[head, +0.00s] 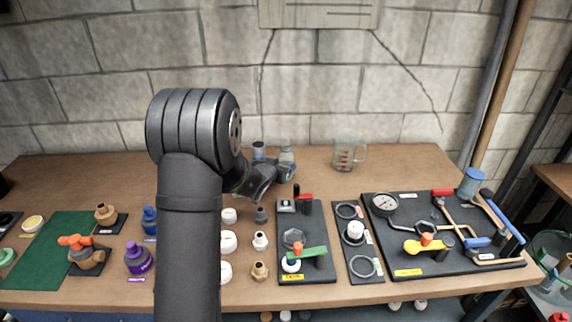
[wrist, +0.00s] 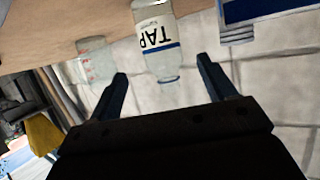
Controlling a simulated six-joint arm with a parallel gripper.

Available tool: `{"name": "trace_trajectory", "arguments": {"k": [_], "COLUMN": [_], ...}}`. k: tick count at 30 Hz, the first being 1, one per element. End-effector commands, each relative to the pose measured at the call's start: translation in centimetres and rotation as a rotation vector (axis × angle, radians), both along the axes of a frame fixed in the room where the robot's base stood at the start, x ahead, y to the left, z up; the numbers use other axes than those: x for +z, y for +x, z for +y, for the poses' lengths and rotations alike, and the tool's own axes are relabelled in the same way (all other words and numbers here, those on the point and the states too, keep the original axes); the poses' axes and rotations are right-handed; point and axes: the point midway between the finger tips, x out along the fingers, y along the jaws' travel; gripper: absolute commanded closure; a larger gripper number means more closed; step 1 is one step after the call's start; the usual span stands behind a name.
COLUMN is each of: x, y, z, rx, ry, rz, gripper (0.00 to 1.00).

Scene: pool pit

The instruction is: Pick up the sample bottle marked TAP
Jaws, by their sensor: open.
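The sample bottle marked TAP (wrist: 158,40) is clear, with a white label, dark letters and a blue band. It appears upside down in the wrist view, between the two fingers in the picture, with no finger visibly touching it. In the head view the bottle (head: 287,154) stands at the back of the table, its lower part hidden behind my gripper (head: 284,172). My gripper, also in the wrist view (wrist: 162,72), is open and empty, pointing toward the bottle. How far its fingertips are from the bottle is hard to tell.
A second bottle with a blue label (head: 258,150) stands close to the left in the head view. A clear measuring jug (head: 346,156) with red marks stands to the right. Boards of valves and fittings (head: 308,262) fill the front. The block wall (head: 200,60) rises behind.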

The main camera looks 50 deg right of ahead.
Motion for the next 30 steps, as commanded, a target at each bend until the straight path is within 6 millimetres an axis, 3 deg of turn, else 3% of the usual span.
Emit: {"name": "trace_trajectory", "arguments": {"k": [3, 13, 21, 30], "x": [-0.8, -1.8, -3.5, -3.7], "y": [0.6, 1.4, 2.8, 3.0], "z": [-1.6, -3.4, -6.2, -6.8], "rx": [0.000, 0.000, 0.000, 0.000], "ry": [0.000, 0.001, 0.000, 0.000], "rz": [0.000, 0.000, -0.001, 0.000], "gripper": [0.24, 0.24, 0.24, 0.24]}}
